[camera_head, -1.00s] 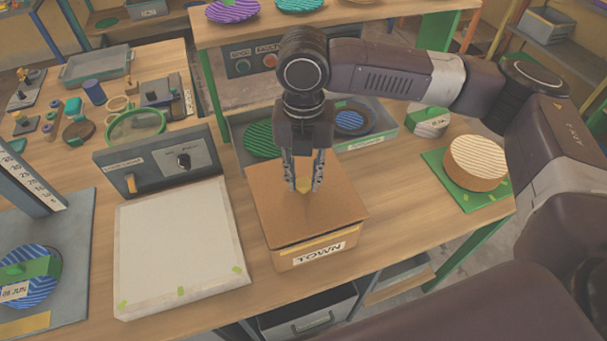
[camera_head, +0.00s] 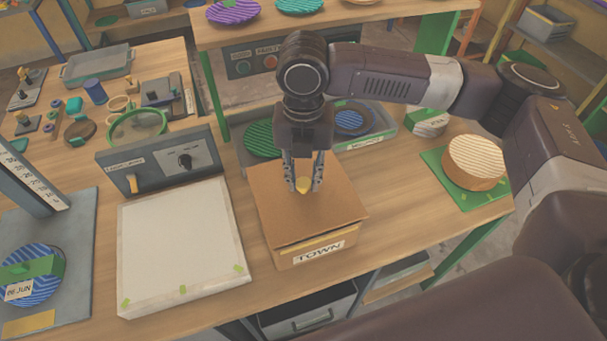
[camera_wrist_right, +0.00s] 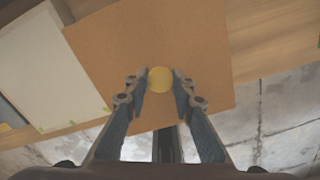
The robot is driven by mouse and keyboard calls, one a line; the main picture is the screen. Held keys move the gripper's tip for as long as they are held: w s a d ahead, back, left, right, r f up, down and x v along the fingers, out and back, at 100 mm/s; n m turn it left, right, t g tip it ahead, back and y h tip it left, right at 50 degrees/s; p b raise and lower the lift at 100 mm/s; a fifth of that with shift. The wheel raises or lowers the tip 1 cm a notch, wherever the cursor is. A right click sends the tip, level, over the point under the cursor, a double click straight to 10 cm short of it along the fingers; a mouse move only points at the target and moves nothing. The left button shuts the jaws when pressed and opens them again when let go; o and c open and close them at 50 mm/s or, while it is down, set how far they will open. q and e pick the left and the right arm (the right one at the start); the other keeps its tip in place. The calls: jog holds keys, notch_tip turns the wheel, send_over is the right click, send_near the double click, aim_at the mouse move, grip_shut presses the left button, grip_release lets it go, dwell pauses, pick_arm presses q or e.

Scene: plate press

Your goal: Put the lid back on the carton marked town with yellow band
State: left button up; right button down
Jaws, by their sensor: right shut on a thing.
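The cardboard carton (camera_head: 286,262) stands on the bench, with a TOWN label (camera_head: 318,252) and a yellow band on its front. My right gripper (camera_head: 303,186) points down over the lid, shut on the lid's yellow knob (camera_head: 303,185). The right wrist view shows the knob (camera_wrist_right: 160,79) between the fingertips and the flat lid (camera_wrist_right: 195,50) beneath. My left gripper is not in view.
A white panel (camera_head: 180,245) with a grey control box (camera_head: 160,160) stands left of the carton. Behind is a grey tray (camera_head: 375,140) with ribbed plates. A round ribbed block (camera_head: 474,165) sits on a green mat at right. Bare bench lies between carton and mat.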

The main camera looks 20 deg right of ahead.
jog(key=shift+f+p, duration=0.1)
jog(key=shift+p, duration=1)
dwell(1.1)
jog(key=shift+f, duration=0.5)
dwell(0.7)
jog(key=shift+f+p, duration=0.2)
jog(key=shift+p, duration=0.45)
dwell(0.5)
jog(key=c, duration=1.5)
grip_release()
jog(key=shift+c, duration=0.2)
jog(key=o, duration=0.5)
jog(key=shift+c, duration=0.2)
jog(key=shift+r, duration=0.1)
